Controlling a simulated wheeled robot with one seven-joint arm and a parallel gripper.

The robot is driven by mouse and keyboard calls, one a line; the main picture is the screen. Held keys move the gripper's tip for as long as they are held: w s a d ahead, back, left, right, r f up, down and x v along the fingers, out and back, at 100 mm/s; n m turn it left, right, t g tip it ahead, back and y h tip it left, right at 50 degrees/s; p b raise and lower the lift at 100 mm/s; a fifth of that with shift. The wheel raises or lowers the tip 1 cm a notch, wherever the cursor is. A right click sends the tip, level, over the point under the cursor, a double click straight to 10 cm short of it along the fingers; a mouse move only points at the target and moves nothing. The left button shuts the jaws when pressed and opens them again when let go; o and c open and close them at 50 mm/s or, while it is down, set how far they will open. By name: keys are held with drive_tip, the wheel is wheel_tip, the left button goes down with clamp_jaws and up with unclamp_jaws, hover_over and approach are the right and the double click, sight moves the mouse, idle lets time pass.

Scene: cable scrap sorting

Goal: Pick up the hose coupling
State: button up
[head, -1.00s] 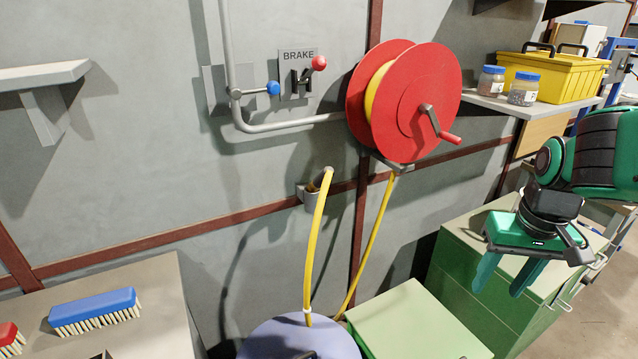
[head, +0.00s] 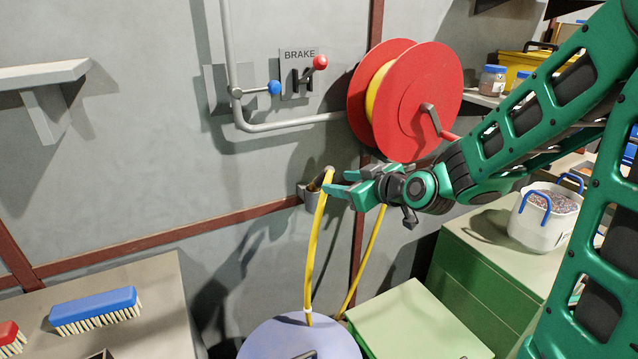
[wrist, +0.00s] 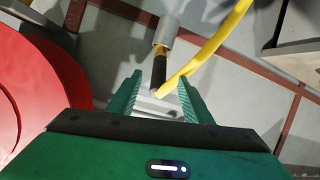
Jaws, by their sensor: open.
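The hose coupling looks to be the dark cylinder (wrist: 158,72) in the wrist view. One end sits in a grey cup holder (wrist: 166,33) on the wall, and the yellow hose (wrist: 215,50) bends away from its other end. In the head view the holder (head: 308,196) is left of my gripper (head: 337,183), with a little of the dark coupling (head: 317,183) showing in it. My gripper is open and lies roughly level at the top of the hose. In the wrist view the coupling shows between the fingertips; whether they are around it or short of it is unclear.
The red hose reel (head: 430,105) is on the wall close above my gripper. A grey pipe (head: 290,124) and brake levers (head: 298,76) are above the holder. Below are a lilac round-topped object (head: 290,338) and green cabinets (head: 425,318). A white bucket (head: 540,228) stands at right.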

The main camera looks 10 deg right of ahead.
sight(321, 181)
drive_tip(key=shift+f+x, duration=0.15)
drive_tip(key=shift+x, duration=2.45)
drive_tip(key=shift+f+x, duration=0.1)
drive_tip(key=shift+x, duration=2.45)
drive_tip(key=shift+d, duration=0.2)
clamp_jaws()
